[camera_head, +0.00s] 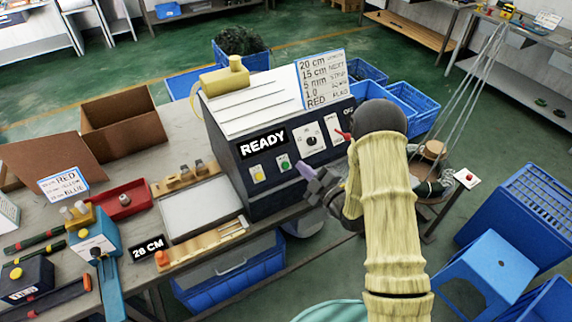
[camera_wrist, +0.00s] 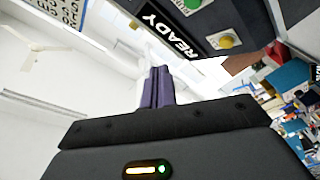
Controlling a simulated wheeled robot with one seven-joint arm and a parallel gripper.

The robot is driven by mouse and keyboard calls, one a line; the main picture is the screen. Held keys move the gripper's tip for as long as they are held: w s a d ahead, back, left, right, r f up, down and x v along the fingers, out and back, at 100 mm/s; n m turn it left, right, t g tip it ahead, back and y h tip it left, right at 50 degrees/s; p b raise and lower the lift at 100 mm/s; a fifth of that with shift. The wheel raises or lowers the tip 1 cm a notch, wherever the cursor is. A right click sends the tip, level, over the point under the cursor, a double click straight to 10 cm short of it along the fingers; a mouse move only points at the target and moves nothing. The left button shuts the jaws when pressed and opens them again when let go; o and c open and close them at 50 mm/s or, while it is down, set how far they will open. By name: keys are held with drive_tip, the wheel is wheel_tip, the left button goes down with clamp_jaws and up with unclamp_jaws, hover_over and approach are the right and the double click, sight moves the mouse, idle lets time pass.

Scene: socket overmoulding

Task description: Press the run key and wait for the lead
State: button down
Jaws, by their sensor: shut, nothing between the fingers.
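The grey machine (camera_head: 292,190) stands on the bench with READY on its display (camera_head: 263,143). Its front has a green key (camera_head: 284,162) and a yellow key (camera_head: 257,174); their labels are too small to read. Both show upside down in the wrist view, green (camera_wrist: 193,4) and yellow (camera_wrist: 226,41). My gripper (camera_head: 307,172) is shut and empty, its fingertips just right of the green key in the head view. Contact cannot be told. In the wrist view the purple fingers (camera_wrist: 157,88) are together. No lead can be made out at the machine.
A pale tray (camera_head: 200,209) lies left of the machine, with a wooden strip (camera_head: 207,242) and a 28 CM sign (camera_head: 148,248) in front. A dial (camera_head: 311,141) and red lever (camera_head: 343,135) sit right on the panel. Blue crates (camera_head: 413,97) stand behind. Cable hangs at the right.

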sight(286, 165)
drive_tip(key=shift+d, duration=0.15)
drive_tip(key=w+a+f+b, duration=0.3)
drive_tip(key=w+f+b, duration=0.1)
drive_tip(key=w+f, duration=0.1)
drive_tip(key=shift+w+a+f, duration=0.15)
drive_tip(key=shift+a+f, duration=0.25)
drive_tip(key=shift+f, duration=0.05)
idle(0.3)
drive_tip(key=shift+w+f+b, duration=0.1)
drive_tip(key=shift+f+b, duration=0.05)
drive_tip(key=shift+b, duration=0.35)
idle(1.4)
drive_tip(key=shift+w+a+f+b, duration=0.15)
drive_tip(key=shift+f+b, duration=0.05)
drive_tip(key=shift+b, duration=0.2)
